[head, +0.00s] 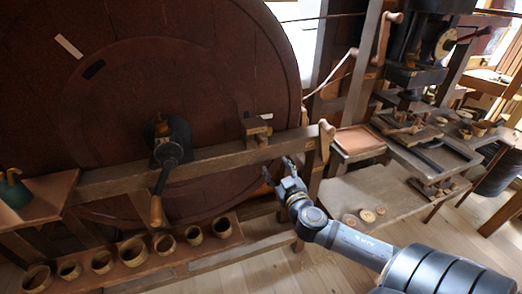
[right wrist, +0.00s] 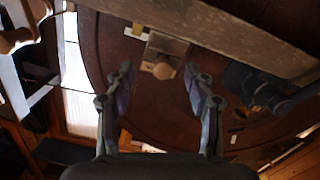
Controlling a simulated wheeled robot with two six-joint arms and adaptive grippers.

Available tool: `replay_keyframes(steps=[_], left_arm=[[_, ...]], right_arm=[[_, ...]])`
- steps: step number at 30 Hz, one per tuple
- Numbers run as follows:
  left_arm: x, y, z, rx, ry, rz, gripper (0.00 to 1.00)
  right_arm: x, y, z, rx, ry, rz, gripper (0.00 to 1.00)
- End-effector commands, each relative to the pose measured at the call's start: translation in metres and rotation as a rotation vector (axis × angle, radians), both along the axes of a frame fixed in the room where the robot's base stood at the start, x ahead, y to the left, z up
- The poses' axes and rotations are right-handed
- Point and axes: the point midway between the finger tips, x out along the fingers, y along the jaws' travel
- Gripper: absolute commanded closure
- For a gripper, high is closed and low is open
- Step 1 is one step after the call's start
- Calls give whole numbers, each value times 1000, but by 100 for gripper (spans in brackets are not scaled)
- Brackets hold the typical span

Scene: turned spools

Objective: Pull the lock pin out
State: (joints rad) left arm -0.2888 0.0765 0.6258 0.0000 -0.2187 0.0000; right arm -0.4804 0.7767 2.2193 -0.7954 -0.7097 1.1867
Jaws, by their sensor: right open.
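A small wooden block (head: 256,129) sits on the top of the long beam, against the big dark wheel. In the right wrist view the knob appears between the open fingertips (right wrist: 158,72), apart from both; the distance in depth is hard to tell. My left gripper is in no view.
The wooden beam (head: 215,163) runs in front of the wheel (head: 90,110). A crank with a wooden handle (head: 157,212) hangs to the left. A turned knob (head: 325,130) tops the post to the right. Several wooden cups stand on a low shelf (head: 115,272).

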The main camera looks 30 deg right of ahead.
Motion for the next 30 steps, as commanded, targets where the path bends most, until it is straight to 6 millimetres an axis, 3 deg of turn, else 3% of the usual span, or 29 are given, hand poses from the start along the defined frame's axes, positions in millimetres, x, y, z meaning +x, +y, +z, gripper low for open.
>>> replay_keyframes(steps=[3,8,13,21,30], left_arm=[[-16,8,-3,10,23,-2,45],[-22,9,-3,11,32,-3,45],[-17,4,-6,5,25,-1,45],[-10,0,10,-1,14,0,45],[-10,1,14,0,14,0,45]], right_arm=[[-3,16,25,14,-59,29,46],[0,17,29,20,-68,31,46],[24,10,29,23,-72,29,46],[79,-2,32,23,-66,30,46],[99,-7,28,18,-64,34,46]])
